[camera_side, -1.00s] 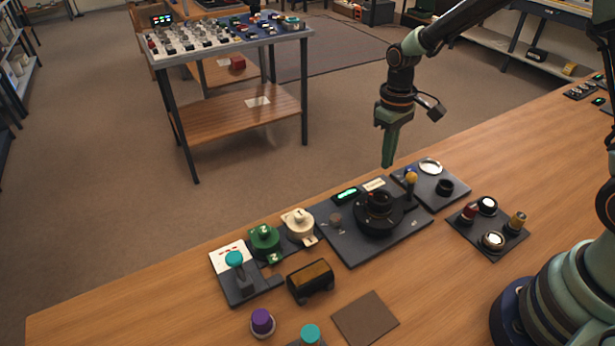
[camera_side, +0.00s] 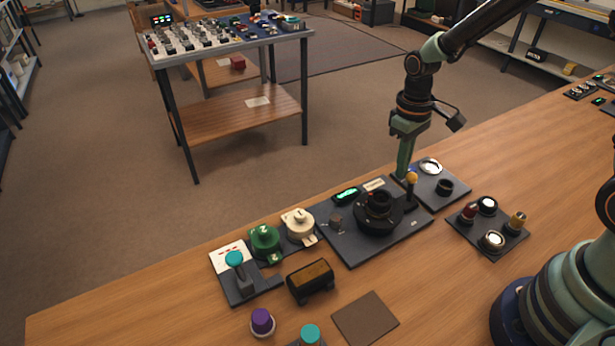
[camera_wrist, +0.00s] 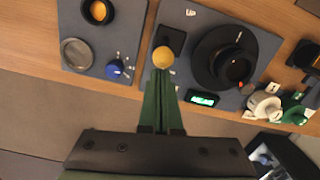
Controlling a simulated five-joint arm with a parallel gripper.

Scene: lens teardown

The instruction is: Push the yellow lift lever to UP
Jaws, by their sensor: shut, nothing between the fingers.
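The yellow lift lever (camera_side: 411,178) is a dark stick with a yellow knob on the right part of the dark lens fixture plate (camera_side: 352,250). Its knob also shows in the wrist view (camera_wrist: 163,57), with an "UP" label beyond it on the plate. My gripper (camera_side: 402,174) is shut and empty, pointing down just behind and left of the lever in the side view. In the wrist view its green fingertips (camera_wrist: 161,76) end close to the knob; I cannot tell whether they touch it.
A black lens (camera_side: 377,208) stands beside the lever, with a green-lit display (camera_side: 346,195) behind it. To the right lies a plate with a clear disc (camera_side: 430,166) and a black ring (camera_side: 445,187). Green and white knobs stand to the left.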

